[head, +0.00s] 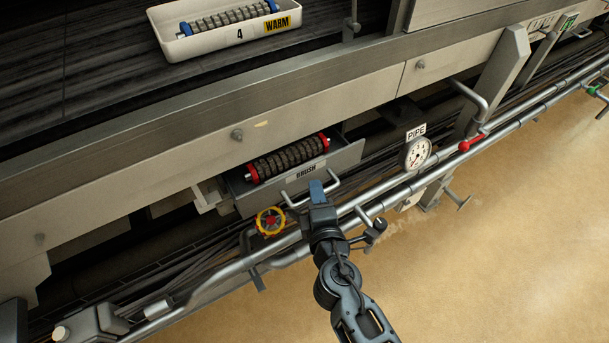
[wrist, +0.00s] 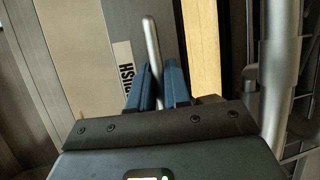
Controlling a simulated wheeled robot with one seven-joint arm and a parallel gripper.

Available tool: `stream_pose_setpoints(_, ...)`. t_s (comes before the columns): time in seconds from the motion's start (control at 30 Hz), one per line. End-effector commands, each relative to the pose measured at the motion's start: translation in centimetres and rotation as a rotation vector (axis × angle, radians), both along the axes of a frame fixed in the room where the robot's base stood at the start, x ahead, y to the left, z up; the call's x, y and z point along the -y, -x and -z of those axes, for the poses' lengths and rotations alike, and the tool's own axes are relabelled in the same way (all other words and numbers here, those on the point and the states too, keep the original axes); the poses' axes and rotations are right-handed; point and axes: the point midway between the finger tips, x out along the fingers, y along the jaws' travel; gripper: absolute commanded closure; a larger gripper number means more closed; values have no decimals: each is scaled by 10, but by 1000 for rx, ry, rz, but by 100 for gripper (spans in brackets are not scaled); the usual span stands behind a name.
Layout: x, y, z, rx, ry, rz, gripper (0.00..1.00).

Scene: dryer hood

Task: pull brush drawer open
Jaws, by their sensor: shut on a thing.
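The brush drawer (head: 346,158) is a grey metal box labelled BRUSH, standing out from under the machine's long beam. A dark bristle roller with red ends (head: 288,158) lies in it. Its bar handle (head: 333,184) is on the front face. My gripper (head: 317,191) is at this handle, its blue fingers closed around the bar. In the wrist view, my gripper (wrist: 158,75) has one finger on each side of the handle (wrist: 152,45), and the drawer front with part of its label (wrist: 123,62) is beside it. The fingers hide part of the handle.
Silver pipes (head: 400,190) run just in front of the drawer, below my gripper. A yellow and red valve wheel (head: 270,221) is left of my gripper. A pressure gauge (head: 417,153) is to the right. A white tray (head: 225,35) with another roller sits above. Open floor lies at right.

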Motion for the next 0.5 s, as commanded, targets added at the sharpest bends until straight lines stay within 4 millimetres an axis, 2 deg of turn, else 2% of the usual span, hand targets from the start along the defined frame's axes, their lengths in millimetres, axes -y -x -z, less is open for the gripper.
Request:
stream_pose_setpoints(0.03, 8, 12, 3, -3, 2, 1, 100)
stream_pose_setpoints(0.2, 27, 40, 3, -3, 2, 1, 100)
stream_pose_setpoints(0.5, 47, 69, 2, -2, 1, 1, 100)
